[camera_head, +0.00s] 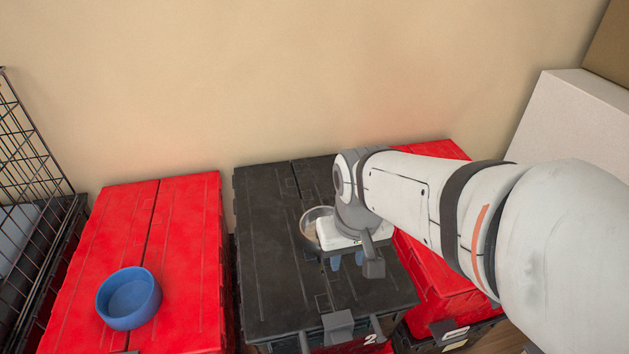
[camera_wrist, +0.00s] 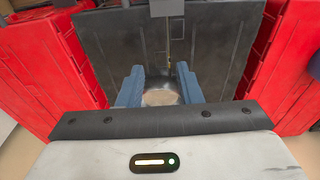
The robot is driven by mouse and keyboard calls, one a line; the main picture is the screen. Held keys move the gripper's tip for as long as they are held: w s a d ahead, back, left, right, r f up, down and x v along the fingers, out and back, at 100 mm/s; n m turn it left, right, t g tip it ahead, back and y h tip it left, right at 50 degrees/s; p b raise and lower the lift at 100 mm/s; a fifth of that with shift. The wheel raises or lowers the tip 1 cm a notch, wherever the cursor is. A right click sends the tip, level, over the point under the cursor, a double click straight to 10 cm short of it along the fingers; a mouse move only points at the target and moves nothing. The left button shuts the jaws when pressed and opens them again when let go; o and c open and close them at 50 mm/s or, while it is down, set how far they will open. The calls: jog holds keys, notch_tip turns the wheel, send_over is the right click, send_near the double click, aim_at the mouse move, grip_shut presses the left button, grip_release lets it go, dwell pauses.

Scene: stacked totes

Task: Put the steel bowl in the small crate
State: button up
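The steel bowl (camera_head: 308,226) is on the black tote in the head view, mostly hidden behind my gripper. In the wrist view the bowl (camera_wrist: 160,98) shows between the two blue fingers, its near part hidden by my gripper body. My gripper (camera_wrist: 159,76) is low over the black tote, its fingers apart on either side of the bowl. I cannot tell whether they touch it. A black wire crate (camera_head: 22,160) stands at the far left of the head view, only partly in the picture.
The black tote (camera_head: 265,275) stands between a red tote on the left (camera_head: 190,255) and another red tote on the right (camera_head: 432,285). A blue bowl (camera_head: 129,298) sits on the left red tote. A wall is behind; a white box (camera_head: 575,120) is at the right.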

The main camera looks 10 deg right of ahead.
jog(key=w+a+f+n+p, duration=0.2)
jog(key=w, duration=0.7)
jog(key=n, duration=0.2)
send_over(306, 234)
jog(key=s, duration=0.1)
jog(key=shift+y, duration=0.4)
jog(key=f, duration=0.5)
jog(key=shift+s+d+f+p, duration=0.2)
jog(key=shift+p, duration=0.1)
jog(key=shift+n, duration=0.3)
jog(key=f, duration=0.2)
jog(key=w+f+b, duration=0.1)
jog(key=f, duration=0.2)
jog(key=f+b, duration=0.1)
jog(key=f, duration=0.2)
jog(key=shift+w+a, duration=0.25)
jog(key=shift+r, duration=0.15)
grip_shut()
